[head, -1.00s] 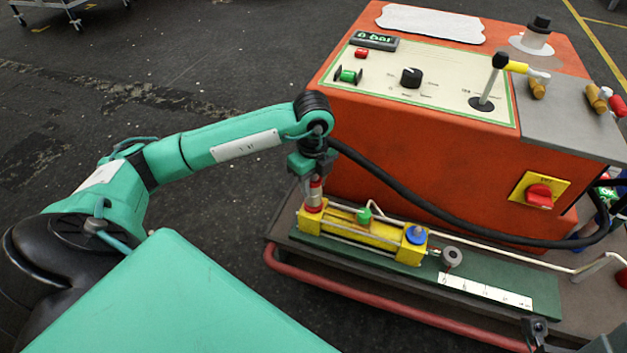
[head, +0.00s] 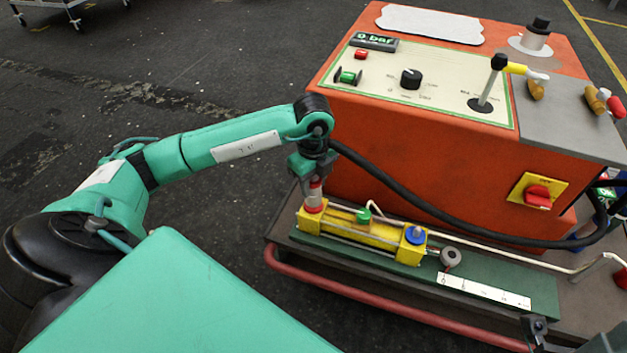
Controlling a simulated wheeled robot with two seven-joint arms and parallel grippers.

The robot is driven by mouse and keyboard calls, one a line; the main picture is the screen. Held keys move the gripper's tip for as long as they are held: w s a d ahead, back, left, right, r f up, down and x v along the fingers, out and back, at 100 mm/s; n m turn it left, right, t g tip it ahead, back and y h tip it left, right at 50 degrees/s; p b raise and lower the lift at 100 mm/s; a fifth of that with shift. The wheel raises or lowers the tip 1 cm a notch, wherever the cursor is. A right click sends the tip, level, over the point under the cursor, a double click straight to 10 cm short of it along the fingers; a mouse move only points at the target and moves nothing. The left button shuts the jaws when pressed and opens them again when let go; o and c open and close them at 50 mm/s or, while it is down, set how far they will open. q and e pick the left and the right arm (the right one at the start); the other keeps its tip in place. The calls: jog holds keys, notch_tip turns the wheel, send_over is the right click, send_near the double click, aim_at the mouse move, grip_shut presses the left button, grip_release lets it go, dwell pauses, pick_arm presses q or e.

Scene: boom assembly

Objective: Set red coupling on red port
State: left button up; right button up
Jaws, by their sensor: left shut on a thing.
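The red coupling (head: 315,196) is a small upright piece with a red band and a pale metal part. My left gripper (head: 314,178) is shut on it from above. The coupling stands upright over the left end of the yellow cylinder block (head: 372,236), where the red port (head: 313,208) shows just beneath it. The two look in line and touching, but I cannot tell whether the coupling is fully seated. The black hose (head: 420,208) runs from near my left gripper to the right.
A blue cap (head: 416,234) and a green knob (head: 364,215) sit on the yellow block. A grey ring (head: 451,257) and a white scale (head: 484,290) lie to its right. The orange console (head: 430,160) stands close behind. A red rail (head: 390,311) runs along the front.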

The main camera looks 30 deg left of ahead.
pick_arm(q)
jog(key=shift+f+b, duration=0.4)
jog(key=shift+f, duration=0.2)
dwell(0.3)
jog(key=o, duration=1)
jog(key=shift+c, duration=0.2)
